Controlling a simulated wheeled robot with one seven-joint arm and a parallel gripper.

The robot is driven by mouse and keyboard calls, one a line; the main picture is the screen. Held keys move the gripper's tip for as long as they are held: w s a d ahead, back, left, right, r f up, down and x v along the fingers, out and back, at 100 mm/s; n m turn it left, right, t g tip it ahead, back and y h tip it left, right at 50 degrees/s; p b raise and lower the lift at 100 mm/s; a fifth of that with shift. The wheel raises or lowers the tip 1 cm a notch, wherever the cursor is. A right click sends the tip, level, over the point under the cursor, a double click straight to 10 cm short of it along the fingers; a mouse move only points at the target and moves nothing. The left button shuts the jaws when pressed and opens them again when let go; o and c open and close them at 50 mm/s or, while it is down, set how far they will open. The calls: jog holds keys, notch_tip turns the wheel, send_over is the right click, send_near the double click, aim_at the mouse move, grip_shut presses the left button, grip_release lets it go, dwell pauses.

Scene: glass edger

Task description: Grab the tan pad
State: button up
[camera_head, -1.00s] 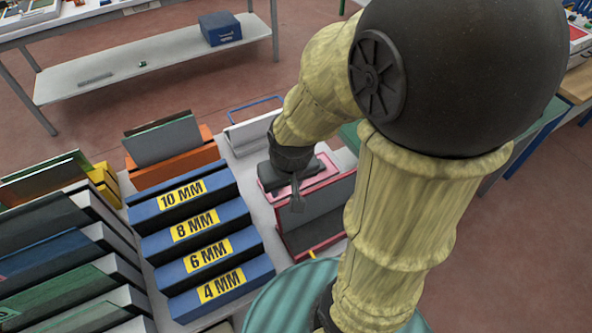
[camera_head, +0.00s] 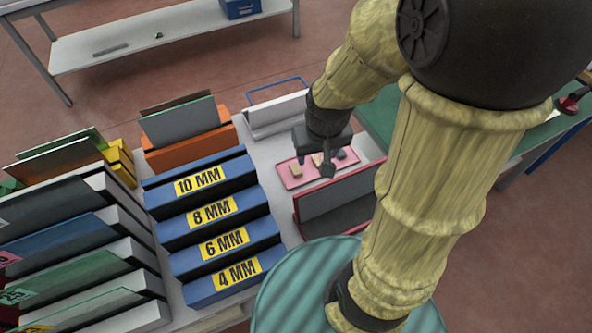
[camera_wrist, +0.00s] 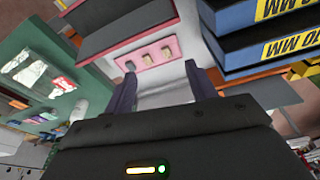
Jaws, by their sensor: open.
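A tan pad (camera_head: 296,171) lies at the left end of a pink tray (camera_head: 290,184) in the head view. A second light-coloured pad (camera_head: 318,158) lies in the middle of the tray, partly behind my gripper, and a grey pad (camera_head: 341,154) lies at its right. The wrist view shows the same tray (camera_wrist: 118,66) ahead of the fingers with three small pads; which shade each has is hard to tell there. My gripper (camera_head: 327,169) points down above the tray, open. In the wrist view its fingers (camera_wrist: 160,82) are apart with nothing between them.
A red-framed grey panel rack (camera_head: 338,198) stands in front of the tray. Blue blocks labelled by thickness (camera_head: 216,243) stand to its left. A white holder with a blue handle (camera_head: 277,110) stands behind it. A green table (camera_head: 378,118) is at the right.

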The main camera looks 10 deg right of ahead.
jog(key=w+f+n+g, duration=0.1)
jog(key=w+f, duration=0.5)
jog(key=w, duration=0.4)
jog(key=n+g, duration=0.1)
send_over(297, 169)
notch_tip(297, 169, down, 10)
jog(key=shift+w, duration=0.1)
notch_tip(297, 169, down, 12)
jog(key=shift+a+r+p, duration=0.15)
jog(key=shift+p, duration=0.9)
jog(key=shift+f, duration=0.3)
